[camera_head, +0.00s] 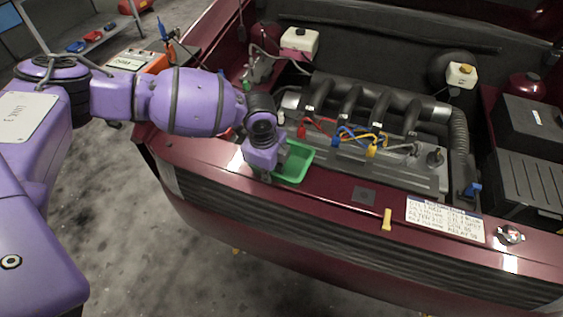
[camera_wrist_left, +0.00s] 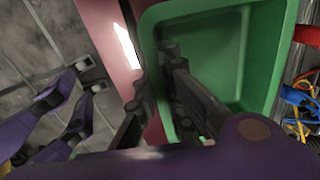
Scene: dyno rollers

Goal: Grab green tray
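The green tray (camera_head: 295,163) sits on the front edge of the red car's engine bay, near the picture's middle. Its near left part is hidden by my left gripper (camera_head: 268,176). In the left wrist view the tray (camera_wrist_left: 262,55) fills the upper right and looks empty where its inside shows. My left gripper's dark fingers (camera_wrist_left: 158,72) are at the tray's left wall, one on the inner side and one on the outer side. The fingertips are close to the rim, but I cannot tell whether they press on it. My right gripper is in neither view.
Engine parts with red, blue and yellow cables (camera_head: 350,137) lie just behind and right of the tray. A yellow clip-like piece (camera_head: 387,219) and a white printed label (camera_head: 444,218) are on the car's front panel. The grey floor (camera_head: 150,250) in front is clear.

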